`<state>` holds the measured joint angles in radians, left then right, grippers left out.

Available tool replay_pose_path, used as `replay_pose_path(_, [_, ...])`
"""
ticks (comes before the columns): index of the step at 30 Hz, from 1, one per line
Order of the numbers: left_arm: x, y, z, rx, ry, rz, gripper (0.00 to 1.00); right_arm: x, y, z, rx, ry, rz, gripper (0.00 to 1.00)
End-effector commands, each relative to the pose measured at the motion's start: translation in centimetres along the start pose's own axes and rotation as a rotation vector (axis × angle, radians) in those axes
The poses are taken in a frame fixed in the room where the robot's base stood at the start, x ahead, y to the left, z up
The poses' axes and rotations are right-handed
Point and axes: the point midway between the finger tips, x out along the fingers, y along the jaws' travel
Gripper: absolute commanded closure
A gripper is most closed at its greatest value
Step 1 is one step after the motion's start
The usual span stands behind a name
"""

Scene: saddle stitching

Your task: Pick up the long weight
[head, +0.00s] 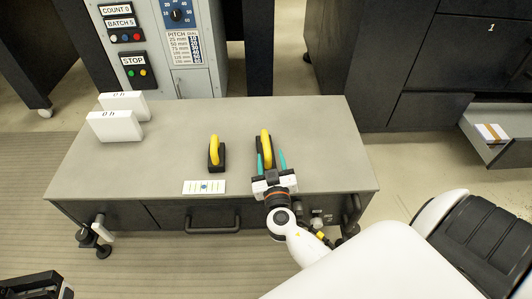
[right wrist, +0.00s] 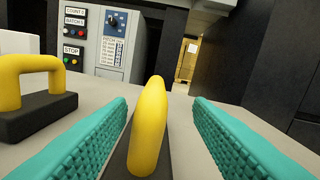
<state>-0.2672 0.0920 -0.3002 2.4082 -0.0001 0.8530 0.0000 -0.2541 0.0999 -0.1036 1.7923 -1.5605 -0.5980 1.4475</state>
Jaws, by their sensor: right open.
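The long weight (head: 265,150), a dark block with a yellow handle, stands upright on the grey cabinet top, right of the middle. My right gripper (head: 271,164) is open, its teal fingers on either side of the weight. In the right wrist view the yellow handle (right wrist: 149,125) rises between the two fingers with gaps on both sides. The front finger ends and the weight's base are partly hidden. A shorter weight (head: 216,153) with a yellow handle stands to the left. My left gripper's fingers are not seen.
A card with a printed strip (head: 204,187) lies near the cabinet's front edge. Two white stacks (head: 115,126) stand at the left. A control panel (head: 130,59) is behind. The cabinet top (head: 323,130) is clear to the right.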

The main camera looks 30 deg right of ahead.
Motion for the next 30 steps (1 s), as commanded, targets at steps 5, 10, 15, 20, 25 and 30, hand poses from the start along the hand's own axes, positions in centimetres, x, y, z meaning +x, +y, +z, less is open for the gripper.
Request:
replay_pose_path(5, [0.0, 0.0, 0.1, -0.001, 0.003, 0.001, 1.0, 2.6, 0.6, 0.7, 0.002, -0.004, 0.0, 0.53])
replay_pose_path(10, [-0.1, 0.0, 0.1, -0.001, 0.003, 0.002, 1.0, 4.6, 0.6, 0.5, 0.0, -0.002, 0.0, 0.53])
replay_pose_path(15, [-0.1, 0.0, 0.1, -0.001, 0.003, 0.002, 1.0, 4.9, 0.6, 0.5, 0.0, -0.001, 0.001, 0.53])
replay_pose_path(20, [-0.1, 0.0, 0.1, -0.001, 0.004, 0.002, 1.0, 4.9, 0.6, 0.5, 0.0, -0.001, 0.001, 0.62])
replay_pose_path(25, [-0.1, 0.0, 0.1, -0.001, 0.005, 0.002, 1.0, 4.9, 0.6, 0.5, 0.0, -0.001, 0.001, 0.89])
replay_pose_path(30, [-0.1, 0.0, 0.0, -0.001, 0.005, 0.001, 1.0, 4.9, 0.6, 0.5, 0.0, -0.001, 0.001, 1.0])
